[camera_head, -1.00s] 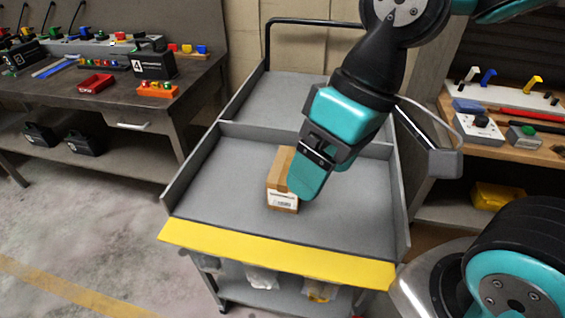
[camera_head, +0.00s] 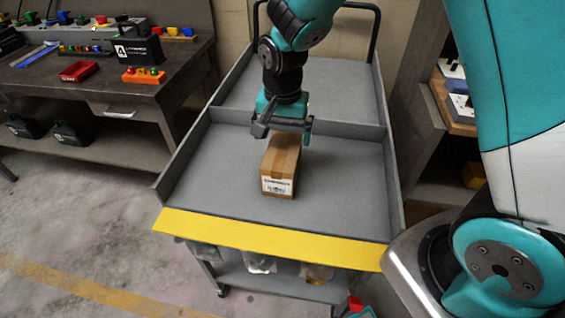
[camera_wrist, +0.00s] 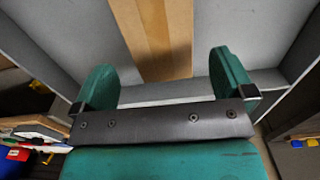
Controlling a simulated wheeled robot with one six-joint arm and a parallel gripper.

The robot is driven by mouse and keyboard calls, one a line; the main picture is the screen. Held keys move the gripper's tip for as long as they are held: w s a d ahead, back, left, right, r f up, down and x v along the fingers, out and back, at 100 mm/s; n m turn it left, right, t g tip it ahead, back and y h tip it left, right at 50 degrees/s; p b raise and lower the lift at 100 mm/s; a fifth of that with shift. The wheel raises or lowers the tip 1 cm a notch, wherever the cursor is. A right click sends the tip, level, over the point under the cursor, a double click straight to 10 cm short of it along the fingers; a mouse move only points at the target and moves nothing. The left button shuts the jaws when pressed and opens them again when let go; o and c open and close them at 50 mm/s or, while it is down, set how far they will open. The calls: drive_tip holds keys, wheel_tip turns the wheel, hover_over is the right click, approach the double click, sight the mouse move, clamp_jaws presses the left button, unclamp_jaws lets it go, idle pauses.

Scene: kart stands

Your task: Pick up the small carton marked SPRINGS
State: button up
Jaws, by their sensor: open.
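A small brown carton (camera_head: 280,166) with a tape strip and a white label sits on the grey cart shelf in the head view; the label's print is too small to read. In the wrist view the carton (camera_wrist: 155,35) shows at the top, beyond and between the two fingers. My gripper (camera_head: 282,137) is open and empty. It hangs above the carton's far end, its teal fingers apart. I cannot tell the exact gap between the fingertips and the carton.
The carton stands on a grey cart (camera_head: 220,170) with raised side walls, a low divider behind and a yellow front lip (camera_head: 270,240). The shelf around the carton is clear. A workbench (camera_head: 130,95) with bins and switches stands at left.

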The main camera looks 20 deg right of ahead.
sight(282, 150)
wheel_tip(282, 150, down, 8)
drive_tip(key=shift+s+a+f+p, duration=0.1)
drive_tip(key=shift+p, duration=0.35)
drive_tip(key=c, duration=1.1)
